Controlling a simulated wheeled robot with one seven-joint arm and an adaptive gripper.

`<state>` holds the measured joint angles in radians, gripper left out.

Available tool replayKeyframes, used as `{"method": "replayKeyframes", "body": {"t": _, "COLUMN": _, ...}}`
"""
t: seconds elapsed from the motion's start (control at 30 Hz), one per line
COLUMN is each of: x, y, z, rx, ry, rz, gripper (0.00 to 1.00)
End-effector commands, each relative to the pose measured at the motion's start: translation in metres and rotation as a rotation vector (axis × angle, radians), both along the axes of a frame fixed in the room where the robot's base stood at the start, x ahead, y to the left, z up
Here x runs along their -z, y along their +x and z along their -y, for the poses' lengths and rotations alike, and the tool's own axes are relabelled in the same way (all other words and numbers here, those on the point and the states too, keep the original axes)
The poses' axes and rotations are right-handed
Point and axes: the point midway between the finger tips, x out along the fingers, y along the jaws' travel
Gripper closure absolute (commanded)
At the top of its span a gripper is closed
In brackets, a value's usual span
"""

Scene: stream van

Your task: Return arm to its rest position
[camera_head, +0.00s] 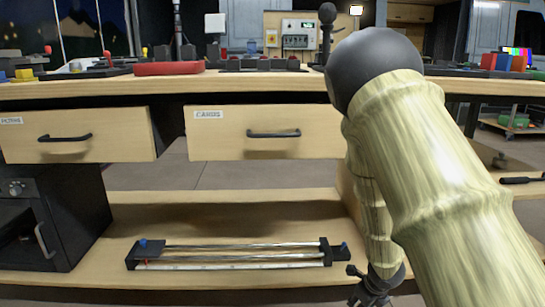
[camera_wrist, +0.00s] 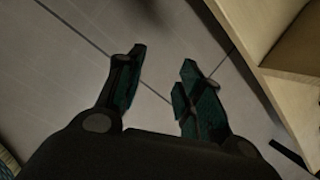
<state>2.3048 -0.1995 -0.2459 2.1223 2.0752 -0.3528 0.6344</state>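My arm crosses the right side of the head view, bent at a dark round joint above the worktop's front edge. Its lower part hangs down in front of the workbench. My gripper (camera_head: 369,287) is at the bottom of the head view, in front of the lower shelf and partly cut off by the frame edge. In the wrist view my gripper (camera_wrist: 158,88) has its two fingers apart, with only floor showing between them. It is open and empty.
The worktop (camera_head: 250,88) holds several items, including a red tray (camera_head: 169,68). A rail device (camera_head: 240,255) lies on the lower shelf (camera_head: 215,215), left of my gripper. A wooden panel (camera_wrist: 288,45) stands right of the fingers.

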Motion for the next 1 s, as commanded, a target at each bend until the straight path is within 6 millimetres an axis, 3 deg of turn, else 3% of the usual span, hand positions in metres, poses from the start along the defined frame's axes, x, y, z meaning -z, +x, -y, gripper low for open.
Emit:
{"method": "replayKeyframes", "body": {"t": 0.03, "x": 0.008, "y": -0.023, "z": 0.002, "rx": -0.062, "ry": -0.034, "rz": -0.066, "gripper": 0.63}}
{"method": "replayKeyframes", "body": {"t": 0.2, "x": 0.039, "y": -0.094, "z": 0.013, "rx": -0.321, "ry": -0.154, "rz": -0.271, "gripper": 0.63}}
{"method": "replayKeyframes", "body": {"t": 0.5, "x": 0.063, "y": -0.200, "z": 0.036, "rx": -0.837, "ry": -0.310, "rz": -0.541, "gripper": 0.63}}
{"method": "replayKeyframes", "body": {"t": 0.8, "x": 0.070, "y": -0.272, "z": 0.048, "rx": -1.402, "ry": -0.406, "rz": -0.656, "gripper": 0.63}}
{"method": "replayKeyframes", "body": {"t": 1.0, "x": 0.073, "y": -0.308, "z": 0.041, "rx": -1.787, "ry": -0.440, "rz": -0.623, "gripper": 0.63}}
